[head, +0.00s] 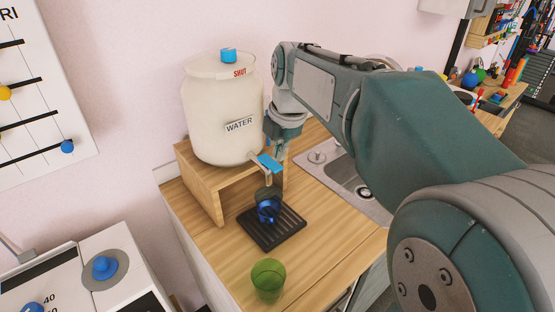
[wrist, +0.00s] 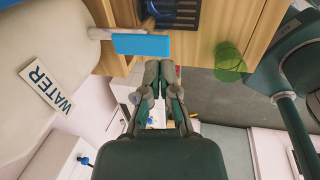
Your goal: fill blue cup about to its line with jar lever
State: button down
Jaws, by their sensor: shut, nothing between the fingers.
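The cream water jar (head: 215,125) stands on a wooden stand, with a "WATER" label. Its blue lever (head: 271,163) sticks out from the tap at the front and is large in the wrist view (wrist: 141,44). The blue cup (head: 268,211) stands on the black drip tray (head: 290,226) below the tap. Its inside and fill line cannot be made out. My gripper (wrist: 162,64) is shut and empty, its fingertips close beside the lever's edge. I cannot tell whether they touch it. In the head view, my gripper is partly hidden beside the tap.
A green cup (head: 268,280) stands near the counter's front edge, apart from the tray. A blue knob (head: 228,55) and a "SHUT" label are on the jar's top. A sink (head: 345,180) lies behind my arm. A white appliance (head: 110,265) stands at the lower left.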

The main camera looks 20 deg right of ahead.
jog(key=v, duration=0.8)
jog(key=shift+r, duration=0.4)
jog(key=shift+s, duration=0.15)
jog(key=s+f+m+t, duration=0.1)
jog(key=s+f+m, duration=0.6)
jog(key=s+m, duration=0.2)
jog(key=s+a+f+m+t, duration=0.1)
jog(key=s+f+m+t, duration=0.1)
jog(key=s+f+m, duration=0.5)
jog(key=s+m, duration=0.2)
jog(key=m, duration=0.4)
jog(key=shift+f+h, duration=0.3)
jog(key=shift+h, duration=0.1)
